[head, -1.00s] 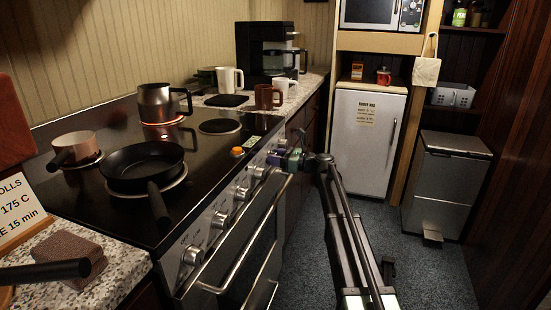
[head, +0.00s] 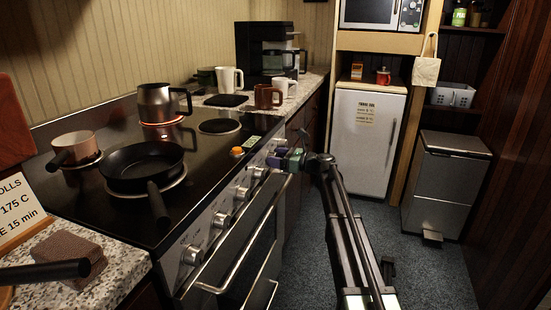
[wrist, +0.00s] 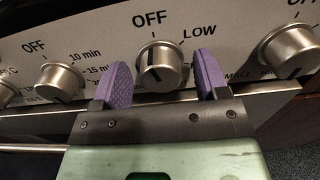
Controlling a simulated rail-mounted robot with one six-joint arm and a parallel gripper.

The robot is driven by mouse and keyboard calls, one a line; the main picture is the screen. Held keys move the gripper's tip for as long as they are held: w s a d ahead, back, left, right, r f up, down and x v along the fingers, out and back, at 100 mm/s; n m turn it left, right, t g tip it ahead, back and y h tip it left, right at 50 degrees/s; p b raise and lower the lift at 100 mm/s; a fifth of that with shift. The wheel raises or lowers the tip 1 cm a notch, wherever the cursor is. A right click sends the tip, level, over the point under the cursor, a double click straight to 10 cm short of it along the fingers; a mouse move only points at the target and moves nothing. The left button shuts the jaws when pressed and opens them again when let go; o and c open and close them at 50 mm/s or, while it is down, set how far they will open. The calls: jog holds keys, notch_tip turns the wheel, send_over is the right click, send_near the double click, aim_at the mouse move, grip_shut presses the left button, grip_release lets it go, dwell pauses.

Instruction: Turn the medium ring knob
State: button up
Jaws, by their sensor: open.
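In the wrist view a silver stove knob (wrist: 161,66) sits between the two purple fingers of my gripper (wrist: 162,63). The fingers are open, one on each side, with a visible gap to the knob. The labels OFF and LOW stand above this knob, and a dark mark shows low on its face. I cannot read a ring-size label for it. In the head view my gripper (head: 289,160) is at the far end of the stove's front panel and hides part of it. Several more knobs, such as one at the near end (head: 193,255), line the panel.
Below the knobs is the oven handle (head: 238,240). On the stove top stand a frying pan (head: 143,163), a small saucepan (head: 76,147) and a metal jug (head: 157,103) over a glowing red ring. The floor (head: 300,240) beside the stove is clear.

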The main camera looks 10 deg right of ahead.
jog(key=v, duration=1)
jog(key=shift+s+d, duration=0.15)
jog(key=shift+d, duration=0.05)
